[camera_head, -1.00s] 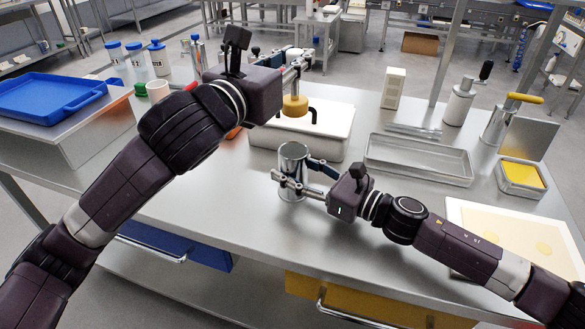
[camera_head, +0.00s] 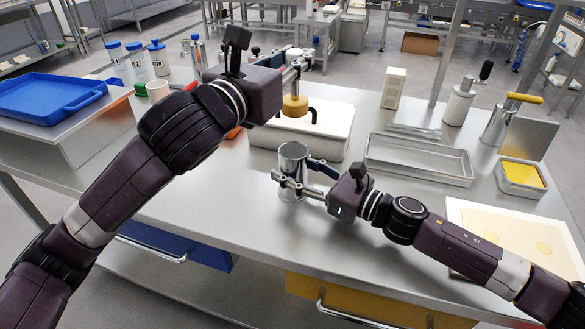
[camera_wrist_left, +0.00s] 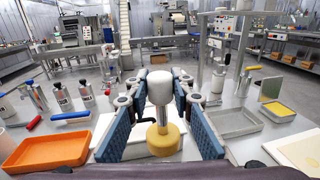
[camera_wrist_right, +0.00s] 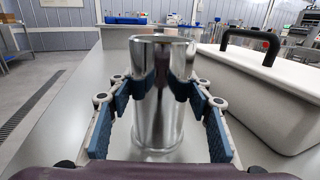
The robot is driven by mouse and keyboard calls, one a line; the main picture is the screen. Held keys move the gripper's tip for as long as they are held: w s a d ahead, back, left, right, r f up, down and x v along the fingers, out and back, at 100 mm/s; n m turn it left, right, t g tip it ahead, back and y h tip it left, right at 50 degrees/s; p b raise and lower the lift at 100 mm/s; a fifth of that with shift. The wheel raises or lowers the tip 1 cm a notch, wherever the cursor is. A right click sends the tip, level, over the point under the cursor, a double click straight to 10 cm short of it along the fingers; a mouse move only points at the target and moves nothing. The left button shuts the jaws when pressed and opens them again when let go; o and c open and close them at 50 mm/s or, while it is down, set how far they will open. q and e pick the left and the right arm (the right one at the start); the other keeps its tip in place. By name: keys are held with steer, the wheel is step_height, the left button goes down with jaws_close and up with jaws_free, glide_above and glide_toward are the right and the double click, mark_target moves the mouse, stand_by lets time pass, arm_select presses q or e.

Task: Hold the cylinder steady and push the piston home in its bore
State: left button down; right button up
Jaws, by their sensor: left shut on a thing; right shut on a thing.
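The metal cylinder (camera_head: 291,157) stands upright on the steel table, its open top facing up. My right gripper (camera_head: 298,183) is shut on it from the right, with blue pads against its sides in the right wrist view (camera_wrist_right: 158,92). The piston (camera_head: 295,105) has a yellow disc, a thin rod and a pale rounded knob; it also shows in the left wrist view (camera_wrist_left: 163,138). My left gripper (camera_head: 297,72) is shut on the piston's upper part, with the disc hanging down. The piston appears behind and above the cylinder, apart from it. The inside of the bore is hidden.
A white lidded box (camera_head: 325,143) with a black handle stands just behind the cylinder. An empty metal tray (camera_head: 415,178) lies to the right, with a small yellow-filled tray (camera_head: 522,192) beyond. An orange tray (camera_wrist_left: 48,150) shows at left. The table before the cylinder is clear.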

mark_target(293, 100)
arm_select(q)
steer(key=shift+s+f+n+t+y, duration=0.1)
steer(key=shift+f+n+t+y, duration=0.3)
steer(key=shift+f, duration=0.9)
steer(key=shift+s+f+n+t+y, duration=0.15)
steer(key=shift+f+n+y, duration=0.3)
steer(key=shift+f+y, duration=0.65)
steer(key=shift+w+f+n+t+y, duration=0.1)
steer(key=shift+f+n+t+y, duration=0.25)
steer(key=shift+f, duration=1.15)
steer(key=shift+f, duration=0.85)
steer(key=shift+f, duration=0.35)
steer(key=shift+f, duration=2.35)
steer(key=c, duration=1.6)
jaws_free()
steer(key=shift+s, duration=0.15)
